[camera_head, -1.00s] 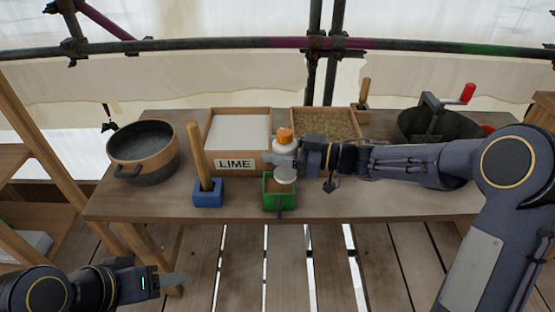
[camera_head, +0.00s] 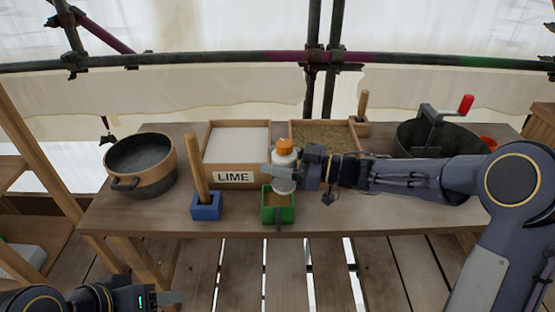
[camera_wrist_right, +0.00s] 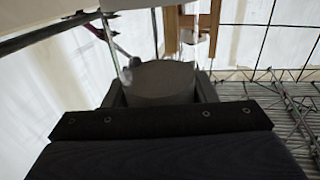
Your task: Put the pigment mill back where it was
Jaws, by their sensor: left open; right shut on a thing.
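The pigment mill (camera_head: 284,182), a white bottle-like body with an orange top, is held above the green box (camera_head: 278,215) at the table's front. My right gripper (camera_head: 283,171) is shut on it, and the mill looks roughly upright. Whether its lower end touches the box I cannot tell. In the right wrist view the mill is a grey round shape (camera_wrist_right: 160,82) between the fingers. My left gripper (camera_head: 178,297) is open and empty at the lower left, in front of the table.
A blue block with a wooden handle (camera_head: 205,208) stands left of the green box. Behind are the LIME tray (camera_head: 233,178) and a tray of brownish grains (camera_head: 325,137). A pot (camera_head: 142,166) stands left, a dark tub with a red-handled crank (camera_head: 425,138) right. The front right tabletop is clear.

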